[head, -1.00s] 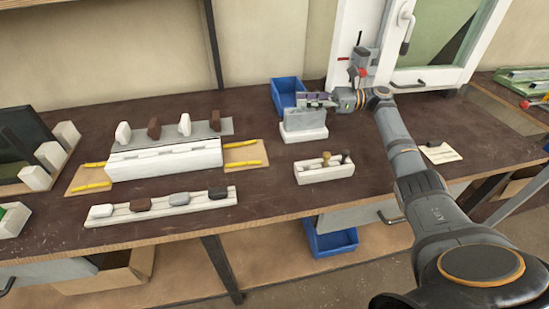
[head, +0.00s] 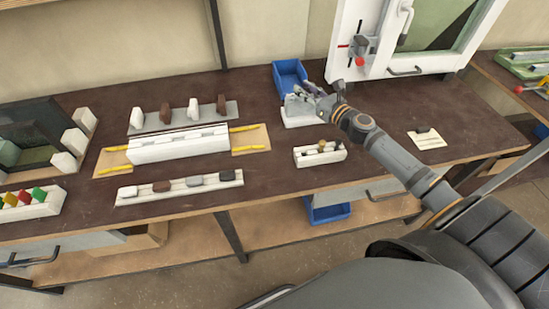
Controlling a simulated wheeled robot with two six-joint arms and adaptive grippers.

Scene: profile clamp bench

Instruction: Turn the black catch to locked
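A small black piece (head: 423,129) lies on a white plate (head: 436,142) at the right of the bench; another black piece (head: 227,175) is at the right end of the front white rack (head: 180,187). I cannot tell which is the black catch, nor read any locked mark. My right gripper (head: 300,97) is over a white block (head: 298,121) at the back, in front of the blue bin, well left of the plate. Its fingers are too small and blended with what is behind them to tell open from shut. My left gripper is out of view.
A blue bin (head: 290,74) stands behind my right gripper. A small white holder (head: 320,154) with knobs is in front of it. A white window frame with a red-knobbed device (head: 360,48) stands behind. The bench between holder and plate is partly clear under my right arm.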

